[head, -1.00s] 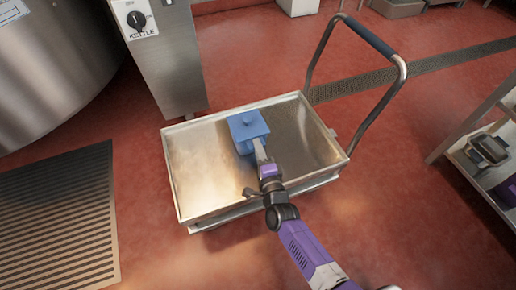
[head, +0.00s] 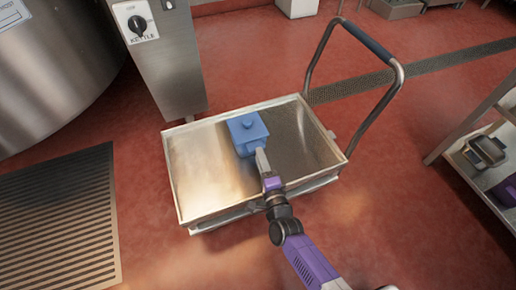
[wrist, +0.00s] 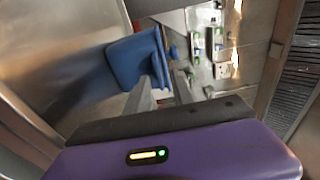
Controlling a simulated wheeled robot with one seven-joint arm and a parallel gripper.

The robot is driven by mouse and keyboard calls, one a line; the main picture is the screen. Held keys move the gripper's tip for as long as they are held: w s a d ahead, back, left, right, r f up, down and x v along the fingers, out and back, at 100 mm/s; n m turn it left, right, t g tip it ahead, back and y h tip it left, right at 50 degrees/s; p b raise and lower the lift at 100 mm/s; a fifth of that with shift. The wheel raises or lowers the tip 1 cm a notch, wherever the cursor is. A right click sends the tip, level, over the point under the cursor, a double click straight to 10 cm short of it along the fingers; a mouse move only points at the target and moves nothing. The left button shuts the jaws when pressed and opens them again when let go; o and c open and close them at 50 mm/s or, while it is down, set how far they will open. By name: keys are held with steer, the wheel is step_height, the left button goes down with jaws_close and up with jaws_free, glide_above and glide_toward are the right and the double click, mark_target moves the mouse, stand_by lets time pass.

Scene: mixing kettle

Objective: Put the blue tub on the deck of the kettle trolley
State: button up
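The blue tub (head: 245,140), with a lid and small knob, is within the tray-like deck of the kettle trolley (head: 205,165), right of its middle towards the back edge. It looks upright and seems to rest on the deck. My gripper (head: 259,153) reaches in over the trolley's front edge, at the tub's near side. In the wrist view the two grey fingers (wrist: 164,92) stand apart, with part of the blue tub (wrist: 130,60) just beyond and partly between them. The fingers hide the tub's near side, so contact there is unclear.
The trolley's push handle (head: 390,85) rises at the right. The kettle (head: 50,60) and its control post (head: 165,60) stand behind left. A floor grate (head: 60,215) lies at left. A shelf (head: 465,165) with containers is at right. The deck's left half is bare.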

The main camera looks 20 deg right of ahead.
steer(key=s, duration=0.2)
steer(key=s+p, duration=0.1)
steer(key=s, duration=0.5)
steer(key=shift+s+a+p, duration=0.1)
steer(key=shift+a+p, duration=0.25)
steer(key=shift+a, duration=0.05)
steer(key=shift+s, duration=0.15)
steer(key=s+d+r+n+g+y, duration=0.1)
steer(key=s+r+n, duration=0.35)
steer(key=s, duration=0.55)
steer(key=s+r+n+y, duration=0.1)
steer(key=s+r+n, duration=0.2)
steer(key=s+n, duration=0.55)
steer(key=s+d+r+n+g, duration=0.1)
steer(key=s+r+n, duration=0.5)
steer(key=s+r, duration=0.7)
steer(key=shift+s+r+g, duration=0.15)
steer(key=shift+r+g, duration=0.45)
steer(key=shift+r, duration=0.35)
